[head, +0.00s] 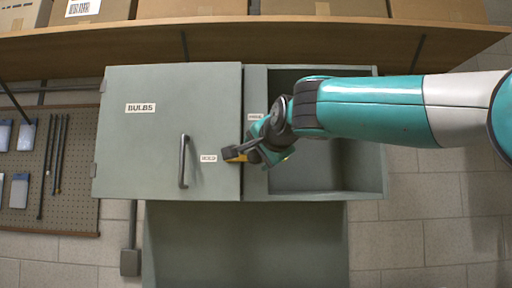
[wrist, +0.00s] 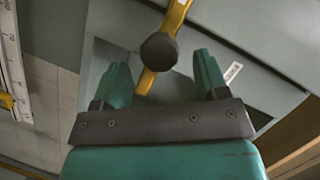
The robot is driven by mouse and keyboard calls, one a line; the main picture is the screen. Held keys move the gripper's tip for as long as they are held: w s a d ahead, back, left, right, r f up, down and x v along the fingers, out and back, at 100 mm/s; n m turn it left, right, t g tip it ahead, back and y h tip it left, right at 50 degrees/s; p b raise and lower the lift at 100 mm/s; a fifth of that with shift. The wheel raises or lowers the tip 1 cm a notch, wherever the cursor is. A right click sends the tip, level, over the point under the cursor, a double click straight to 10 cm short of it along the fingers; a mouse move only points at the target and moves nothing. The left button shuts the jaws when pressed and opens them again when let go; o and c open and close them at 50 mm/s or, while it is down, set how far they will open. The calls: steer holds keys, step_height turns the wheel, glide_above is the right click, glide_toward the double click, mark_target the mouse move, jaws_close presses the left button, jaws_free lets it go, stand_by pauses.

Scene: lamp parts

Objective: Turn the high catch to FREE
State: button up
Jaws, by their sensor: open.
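The catch is a yellow bar with a dark knob. In the head view the catch (head: 232,153) lies across the right edge of the cabinet door, its end by a small label (head: 208,158) that seems to read HOLD. My gripper (head: 250,150) is at the catch and covers part of it. In the wrist view the dark knob (wrist: 158,52) of the catch stands between the two open fingers of my gripper (wrist: 161,75), with a gap to each finger. A second small label (head: 255,117) above is too small to read.
The grey door (head: 150,160) is marked BULBS and has a dark upright handle (head: 183,162); it looks closed. An open compartment (head: 310,180) lies to its right. A wooden shelf (head: 220,38) with boxes runs above. A pegboard (head: 70,200) hangs at left.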

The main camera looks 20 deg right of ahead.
mark_target(257, 155)
steer(key=shift+p+x, duration=0.6)
steer(key=shift+x, duration=1.2)
steer(key=c, duration=1.2)
steer(key=shift+a, duration=0.1)
jaws_close()
